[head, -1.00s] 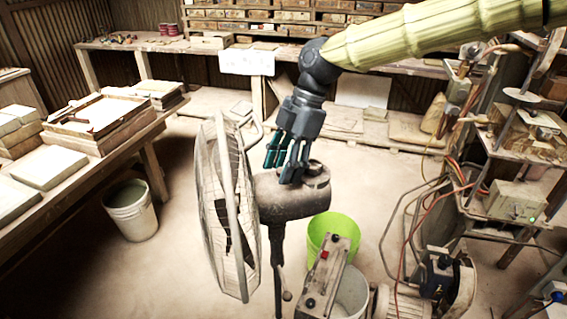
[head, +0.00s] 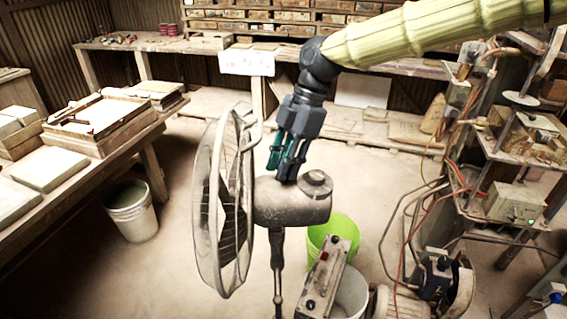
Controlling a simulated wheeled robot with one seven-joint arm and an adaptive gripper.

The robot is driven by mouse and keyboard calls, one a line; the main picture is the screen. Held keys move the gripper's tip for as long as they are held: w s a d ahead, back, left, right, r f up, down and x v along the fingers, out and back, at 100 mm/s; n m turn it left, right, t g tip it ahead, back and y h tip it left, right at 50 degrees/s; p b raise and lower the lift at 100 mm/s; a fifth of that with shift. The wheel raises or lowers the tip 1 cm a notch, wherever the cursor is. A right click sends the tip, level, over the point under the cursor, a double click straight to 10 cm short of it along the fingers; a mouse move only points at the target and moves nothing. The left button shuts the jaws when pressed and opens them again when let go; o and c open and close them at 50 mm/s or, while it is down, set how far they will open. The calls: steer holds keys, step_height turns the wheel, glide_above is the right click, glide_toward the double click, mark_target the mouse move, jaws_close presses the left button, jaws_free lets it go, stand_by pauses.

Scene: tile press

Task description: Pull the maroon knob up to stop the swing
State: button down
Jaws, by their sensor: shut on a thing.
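A standing fan is in the middle of the head view, its round wire cage (head: 222,205) facing left and its dusty grey motor housing (head: 290,205) behind the cage. My gripper (head: 283,174) points down onto the top of the housing, between the cage and a round dark cap (head: 316,182) at the housing's rear. Its teal-and-black fingers are close together, shut on the knob at the housing top. The maroon knob itself is hidden by the fingers, so its colour and height do not show.
A green bucket (head: 322,236) and a grey control box (head: 324,282) with a red button stand below and right of the fan. A machine rack with cables (head: 510,150) is at the right. A tile table (head: 110,137) is at the left. Open floor lies behind the fan.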

steer(key=shift+s, duration=0.15)
steer(key=c, duration=1.5)
jaws_free()
steer(key=shift+o, duration=1.3)
steer(key=shift+s+r, duration=0.15)
steer(key=shift+s, duration=0.1)
steer(key=shift+w, duration=0.25)
steer(key=shift+w+d+r, duration=0.1)
steer(key=shift+r, duration=0.15)
steer(key=v, duration=1.1)
steer(key=shift+r, duration=0.25)
